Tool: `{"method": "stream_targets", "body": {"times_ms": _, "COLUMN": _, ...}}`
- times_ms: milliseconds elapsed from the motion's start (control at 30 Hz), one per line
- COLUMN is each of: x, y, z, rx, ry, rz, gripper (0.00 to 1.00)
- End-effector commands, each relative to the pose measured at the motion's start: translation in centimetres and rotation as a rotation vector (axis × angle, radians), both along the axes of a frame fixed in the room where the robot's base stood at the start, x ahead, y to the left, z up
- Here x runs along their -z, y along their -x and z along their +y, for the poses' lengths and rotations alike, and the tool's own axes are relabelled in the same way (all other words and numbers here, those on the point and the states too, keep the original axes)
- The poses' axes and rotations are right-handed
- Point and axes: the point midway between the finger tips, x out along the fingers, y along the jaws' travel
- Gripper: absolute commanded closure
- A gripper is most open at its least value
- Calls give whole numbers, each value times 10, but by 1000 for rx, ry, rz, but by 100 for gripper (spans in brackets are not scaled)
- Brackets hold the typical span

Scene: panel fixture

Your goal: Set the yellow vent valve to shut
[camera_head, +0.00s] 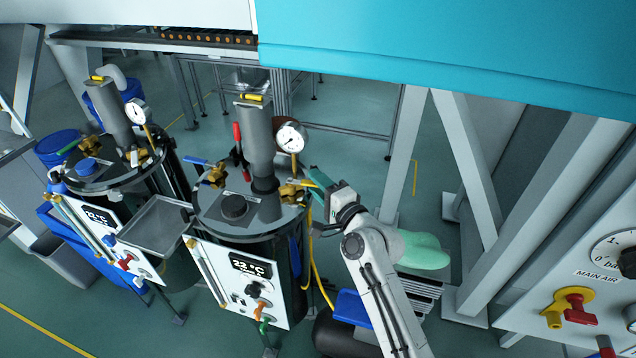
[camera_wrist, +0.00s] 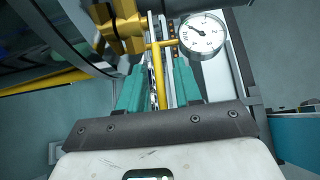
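The yellow vent valve has a brass body (camera_head: 291,192) on the right of the nearer vessel's lid, below a round gauge. My gripper (camera_head: 316,178) is beside this body in the head view, covering part of its yellow lever. In the wrist view the brass body (camera_wrist: 122,28) is at the top, blurred. A thin yellow bar (camera_wrist: 158,80), seemingly the lever, runs between the two teal fingers of my gripper (camera_wrist: 158,85). The fingers are apart, with narrow gaps showing beside the bar. I cannot tell whether either finger touches it.
The gauge (camera_head: 291,138) stands close to my gripper; it also shows in the wrist view (camera_wrist: 202,34). A grey cylinder (camera_head: 259,140) and a red lever (camera_head: 238,138) rise from the same lid. A yellow hose (camera_head: 316,270) hangs beside the vessel. A main air panel (camera_head: 560,285) is at the right.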

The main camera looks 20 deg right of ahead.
Motion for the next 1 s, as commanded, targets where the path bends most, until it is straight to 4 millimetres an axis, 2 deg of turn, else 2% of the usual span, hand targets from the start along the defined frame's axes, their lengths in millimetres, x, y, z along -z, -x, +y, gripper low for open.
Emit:
{"method": "stream_targets", "body": {"times_ms": 300, "x": 0, "y": -2, "z": 1, "rx": 0, "ry": 0, "rz": 0, "gripper": 66}}
{"method": "stream_targets", "body": {"times_ms": 667, "x": 0, "y": -2, "z": 1, "rx": 0, "ry": 0, "rz": 0, "gripper": 100}}
{"method": "stream_targets", "body": {"times_ms": 1000, "x": 0, "y": -2, "z": 0, "rx": 0, "ry": 0, "rz": 1, "gripper": 100}}
